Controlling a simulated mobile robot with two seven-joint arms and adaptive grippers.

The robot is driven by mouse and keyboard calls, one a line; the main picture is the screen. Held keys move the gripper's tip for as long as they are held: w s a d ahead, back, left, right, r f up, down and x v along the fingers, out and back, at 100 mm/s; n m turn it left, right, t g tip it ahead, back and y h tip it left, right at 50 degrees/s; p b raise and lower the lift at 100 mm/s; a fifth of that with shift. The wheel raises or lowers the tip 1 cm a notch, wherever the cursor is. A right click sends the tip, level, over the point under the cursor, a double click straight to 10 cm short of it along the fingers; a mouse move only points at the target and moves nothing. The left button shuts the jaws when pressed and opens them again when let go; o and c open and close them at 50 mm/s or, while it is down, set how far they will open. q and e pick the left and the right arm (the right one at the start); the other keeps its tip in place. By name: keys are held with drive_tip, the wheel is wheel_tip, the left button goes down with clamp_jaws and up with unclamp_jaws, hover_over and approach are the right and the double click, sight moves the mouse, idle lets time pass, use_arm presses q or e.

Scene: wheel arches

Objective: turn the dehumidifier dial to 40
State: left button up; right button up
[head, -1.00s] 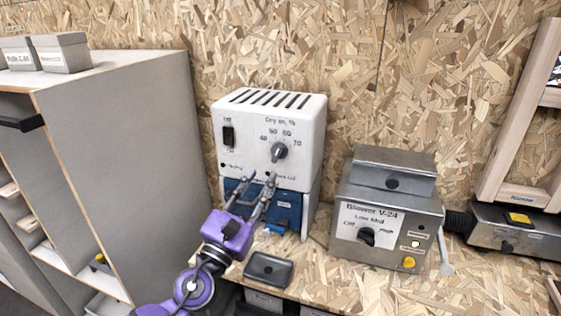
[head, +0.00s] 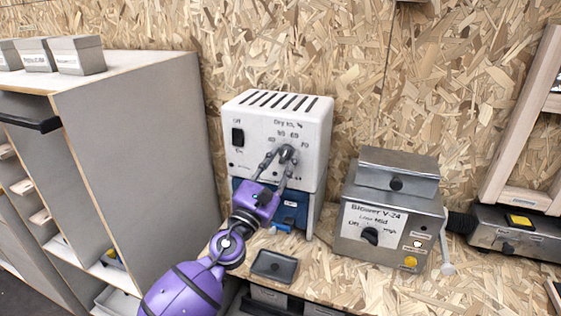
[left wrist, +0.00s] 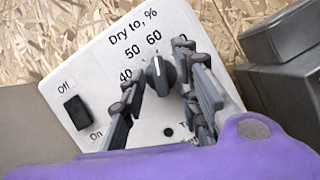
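The white dehumidifier (head: 255,110) stands against the chipboard wall, with a blue lower part. Its dark dial (head: 287,153) sits on the front under "Dry to, %". In the left wrist view the dial (left wrist: 160,75) has a white pointer line aimed up, near 60, with 40 and 50 to its left. My left gripper (head: 279,163) is at the dial. In the left wrist view its fingers (left wrist: 165,76) are open, one on each side of the dial; I cannot tell if they touch it. The right finger partly hides the 70. My right gripper is not in view.
A black Off/On switch (head: 238,137) is left of the dial. The metal blower box (head: 390,215) stands to the right. A small dark tray (head: 274,266) lies on the bench in front. A grey cabinet (head: 140,150) rises on the left.

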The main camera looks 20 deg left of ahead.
use_arm(q)
drive_tip(key=c, duration=0.7)
drive_tip(key=shift+r, duration=0.1)
clamp_jaws()
